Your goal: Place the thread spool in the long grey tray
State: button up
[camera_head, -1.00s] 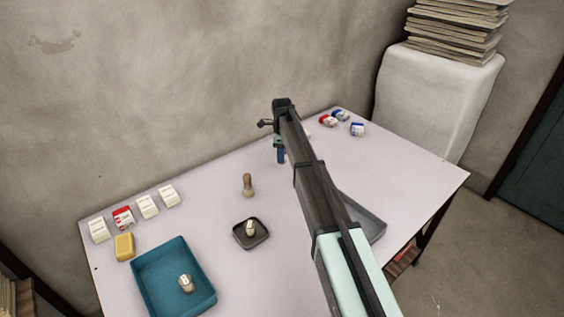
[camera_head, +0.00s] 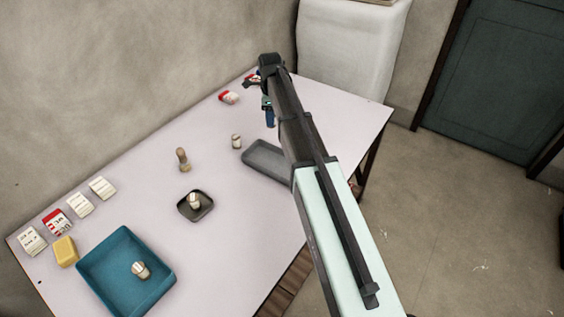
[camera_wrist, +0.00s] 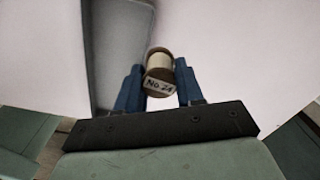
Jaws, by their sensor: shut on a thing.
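The thread spool (camera_wrist: 159,72) has cream thread, brown ends and a label that reads like "No 24". In the wrist view it sits between the blue fingertips of my gripper (camera_wrist: 160,88), which is shut on it. In the head view my gripper (camera_head: 269,117) is over the far right part of the table, and the held spool cannot be made out there. The long grey tray (camera_head: 258,158) lies on the table nearer the camera than the gripper, partly behind my arm. In the wrist view the grey tray (camera_wrist: 104,45) is left of the spool, apart from it.
Another spool (camera_head: 236,141) stands beside the long tray. A small dark tray (camera_head: 207,210) and a teal tray (camera_head: 100,262) each hold a spool. A wooden piece (camera_head: 183,160), a yellow block (camera_head: 65,251) and small boxes (camera_head: 229,97) also stand on the table (camera_head: 215,260).

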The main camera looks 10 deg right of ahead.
send_over(283, 169)
jog(key=shift+n, duration=0.8)
jog(key=shift+f, duration=5.4)
jog(key=shift+f, duration=0.1)
jog(key=o, duration=1)
notch_tip(283, 169, up, 12)
